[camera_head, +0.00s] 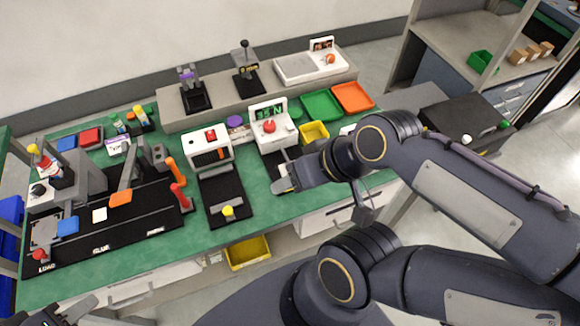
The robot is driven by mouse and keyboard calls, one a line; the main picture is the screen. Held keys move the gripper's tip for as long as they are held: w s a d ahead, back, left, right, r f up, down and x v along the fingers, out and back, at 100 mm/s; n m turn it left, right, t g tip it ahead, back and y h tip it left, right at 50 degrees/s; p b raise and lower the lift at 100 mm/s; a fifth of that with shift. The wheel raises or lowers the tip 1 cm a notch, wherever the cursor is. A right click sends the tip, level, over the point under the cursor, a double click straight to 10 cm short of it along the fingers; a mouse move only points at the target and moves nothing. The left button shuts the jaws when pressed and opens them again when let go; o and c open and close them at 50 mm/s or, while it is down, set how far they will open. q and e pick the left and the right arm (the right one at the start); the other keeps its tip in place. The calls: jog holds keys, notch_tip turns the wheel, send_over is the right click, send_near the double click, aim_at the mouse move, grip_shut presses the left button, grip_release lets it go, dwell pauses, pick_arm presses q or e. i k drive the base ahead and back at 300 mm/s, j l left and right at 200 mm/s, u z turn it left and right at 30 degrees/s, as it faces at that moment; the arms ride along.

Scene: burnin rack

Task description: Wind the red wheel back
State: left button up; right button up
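A small round red part (269,127), which looks like the red wheel, sits on the front of a white device (283,134) with a green display, at the middle of the green bench. My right gripper (284,184) hangs over the bench just in front of this device, apart from the red part. Its fingers are small and seen from the side, so I cannot tell whether they are open or shut. My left gripper (70,312) is at the bottom left edge, partly cut off and far from the red part. Its finger gap is not clear.
A white box (208,150) with a red button stands left of the device, behind a black plate (225,203) with a yellow knob. Green (321,106), orange (353,97) and yellow (314,132) trays lie to the right. Black fixtures with red and orange handles fill the left bench.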

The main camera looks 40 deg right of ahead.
aim_at(269, 126)
jog(key=l, duration=0.75)
jog(key=i+l+z, duration=0.1)
jog(key=l, duration=0.65)
